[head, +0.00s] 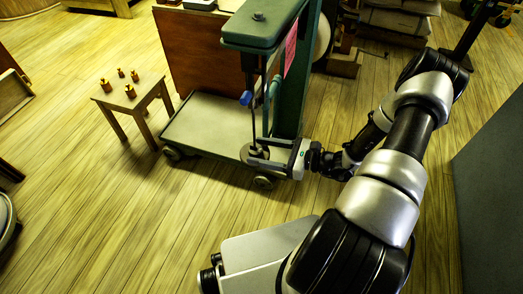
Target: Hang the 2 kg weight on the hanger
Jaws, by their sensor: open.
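A green platform scale (255,35) stands in the upper middle, with a thin dark hanger rod (253,118) coming down from its beam housing. Grey round slotted-looking weights or a hanger plate (252,153) show at the rod's lower end. I cannot read any marking, so I cannot tell which is the 2 kg weight. My gripper (262,154) reaches in from the right at the rod's foot, with its fingers open around or beside the grey disc. The fingers partly hide the disc, and I cannot tell whether they touch it.
The scale's low wheeled platform (205,125) lies left of the hanger. A small wooden stool (130,97) with several brass-coloured pieces stands farther left. Sacks (395,20) are stacked at the back right. A dark grey block (490,190) stands at the right edge.

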